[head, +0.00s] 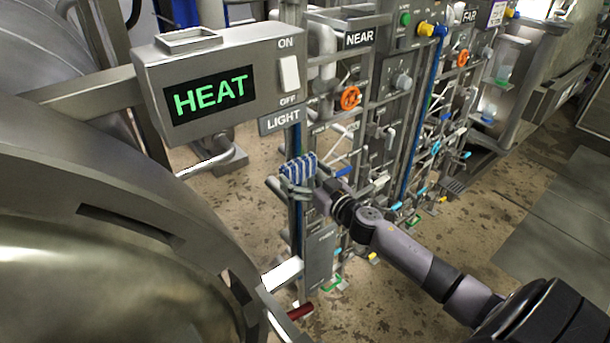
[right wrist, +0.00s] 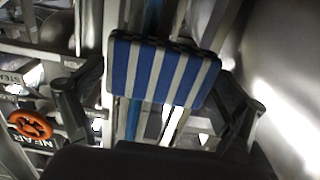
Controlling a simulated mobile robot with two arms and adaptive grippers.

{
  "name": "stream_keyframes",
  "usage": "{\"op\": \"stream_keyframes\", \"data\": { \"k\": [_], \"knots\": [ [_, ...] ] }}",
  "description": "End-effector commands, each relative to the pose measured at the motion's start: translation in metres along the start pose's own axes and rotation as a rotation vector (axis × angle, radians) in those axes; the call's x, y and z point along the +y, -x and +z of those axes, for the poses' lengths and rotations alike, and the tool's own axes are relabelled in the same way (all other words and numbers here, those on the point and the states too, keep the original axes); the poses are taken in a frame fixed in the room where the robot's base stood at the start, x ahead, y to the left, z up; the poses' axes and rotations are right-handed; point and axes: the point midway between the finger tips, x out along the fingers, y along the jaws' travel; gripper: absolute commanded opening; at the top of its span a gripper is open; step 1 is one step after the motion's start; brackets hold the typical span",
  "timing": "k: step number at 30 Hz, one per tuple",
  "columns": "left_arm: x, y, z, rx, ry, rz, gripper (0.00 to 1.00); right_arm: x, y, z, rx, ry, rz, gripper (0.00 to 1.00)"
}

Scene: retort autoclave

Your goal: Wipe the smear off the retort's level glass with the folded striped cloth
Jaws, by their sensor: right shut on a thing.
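The folded cloth (head: 299,168), striped blue and white, is held up in front of the pipe frame, below the LIGHT label. My right gripper (head: 302,187) is shut on it. In the right wrist view the cloth (right wrist: 163,72) sits between the two fingers of the gripper (right wrist: 160,100). The level glass appears to be the upright blue tube (head: 297,215) right behind and below the cloth; the cloth covers part of it. I cannot make out a smear, nor tell whether the cloth touches the glass. My left gripper is not in view.
A grey box with a green HEAT display (head: 210,95) and a switch (head: 289,74) hangs above the cloth. The large round retort vessel (head: 110,250) fills the left. Panels with valves, an orange handwheel (head: 350,97) and pipes stand behind. Open floor (head: 480,235) lies to the right.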

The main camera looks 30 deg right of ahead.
Motion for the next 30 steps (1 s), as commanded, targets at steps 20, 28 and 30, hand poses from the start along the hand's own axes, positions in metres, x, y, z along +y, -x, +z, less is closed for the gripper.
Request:
{"op": "stream_keyframes", "data": {
  "k": [20, 28, 30],
  "knots": [
    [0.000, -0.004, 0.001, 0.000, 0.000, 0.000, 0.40, 0.028, -0.004, 0.001, 0.000, 0.002, 0.001, 0.69],
    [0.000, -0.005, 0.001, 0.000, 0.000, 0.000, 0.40, 0.040, -0.003, -0.001, 0.001, 0.000, 0.000, 0.69],
    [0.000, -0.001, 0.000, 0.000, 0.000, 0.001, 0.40, 0.040, -0.005, -0.002, 0.001, -0.001, 0.000, 0.69]
  ]
}}
